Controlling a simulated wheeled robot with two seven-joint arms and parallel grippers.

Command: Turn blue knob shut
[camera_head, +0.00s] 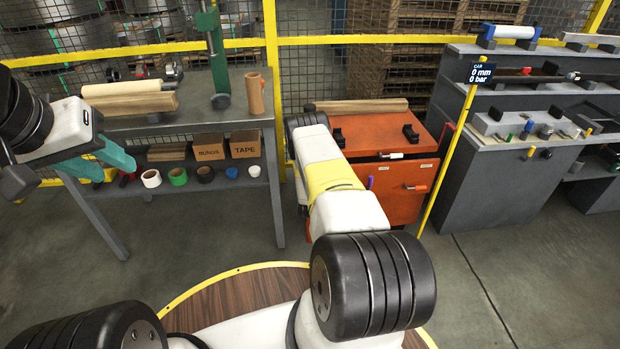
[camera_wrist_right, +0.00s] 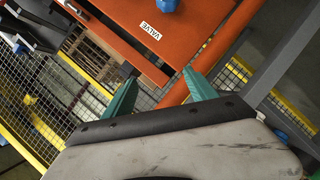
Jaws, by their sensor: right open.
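The blue knob (camera_head: 370,183) is on the front of the orange cabinet (camera_head: 345,130), just right of my right arm in the head view. In the right wrist view a blue knob (camera_wrist_right: 167,5) shows at the top edge, near a VALVE label (camera_wrist_right: 150,31). My right gripper (camera_wrist_right: 159,76) is open and empty, its teal fingers apart and clear of the knob. In the head view my right arm hides this gripper. My left gripper (camera_head: 119,172) is open and empty in front of the shelf table at the left.
A red-handled part (camera_head: 416,187) sticks out of the cabinet front. The shelf table (camera_head: 190,123) holds tape rolls and boxes. Grey stepped benches (camera_head: 490,180) stand at the right. Floor at front right is clear.

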